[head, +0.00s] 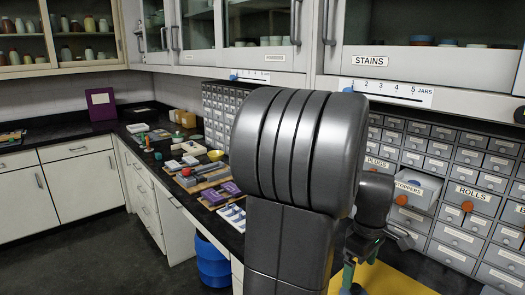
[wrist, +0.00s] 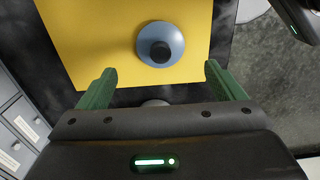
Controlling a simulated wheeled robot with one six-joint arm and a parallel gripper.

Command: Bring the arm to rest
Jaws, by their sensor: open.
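My arm fills the middle of the head view, bent and dark grey. My gripper (wrist: 158,74) has its two green fingers spread wide in the wrist view, with nothing between them. In the head view only part of a green finger (head: 348,272) shows beside the arm. Beyond the fingertips in the wrist view is a round blue-grey object (wrist: 174,32) with a black top, seen from above on a yellow mat (wrist: 95,35). It is apart from the fingers. In the head view my arm hides this object.
The yellow mat (head: 400,281) lies on the dark counter at lower right. The STOPPERS drawer (head: 416,192) sticks out from the small drawers behind it. Glass cabinets hang above. Tools and trays, including a yellow bowl (head: 215,155), cover the left counter. A blue bin (head: 212,262) stands below.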

